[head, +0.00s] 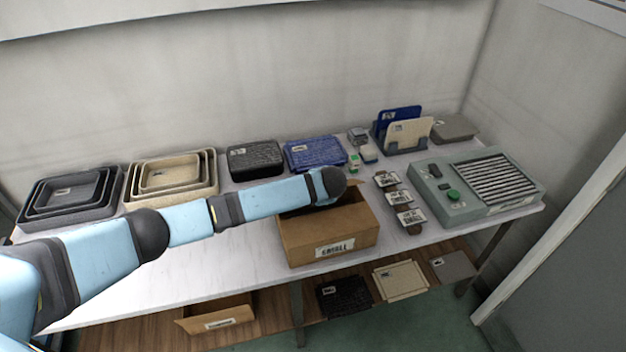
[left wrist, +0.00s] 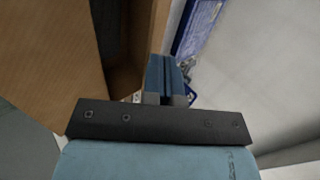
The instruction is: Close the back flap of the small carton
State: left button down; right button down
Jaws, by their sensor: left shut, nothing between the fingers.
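The small carton (head: 305,246) is an open-topped brown box with a white label on its front, standing near the table's front edge. Its dark inside shows at the top; my left arm crosses over its back side and hides most of the back flap, so I cannot tell the flap's angle. My left gripper's fingers are hidden in the head view, beyond the rounded wrist. In the left wrist view my left gripper (left wrist: 166,78) is shut and empty, beside brown cardboard (left wrist: 52,55) of the carton. I cannot tell whether it touches the cardboard. My right gripper is not in view.
Nested trays (head: 175,202), a black basket (head: 254,160) and a blue basket (head: 315,152) line the back. Labelled small items (head: 405,215) and a grey-green panel box (head: 475,187) stand right. Another carton (head: 218,315) is below. The tabletop's front left (head: 150,275) is clear.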

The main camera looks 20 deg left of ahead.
aim_at(319, 213)
pick_arm(q)
jog(key=f, duration=0.1)
jog(key=s+d+f+t+y, duration=0.1)
jog(key=f+t, duration=0.1)
jog(key=shift+s+d+f+y, duration=0.2)
jog(key=shift+s+f+y, duration=0.1)
jog(key=shift+s+f, duration=0.2)
jog(key=shift+f, duration=0.3)
jog(key=shift+d, duration=0.1)
jog(key=shift+f, duration=0.15)
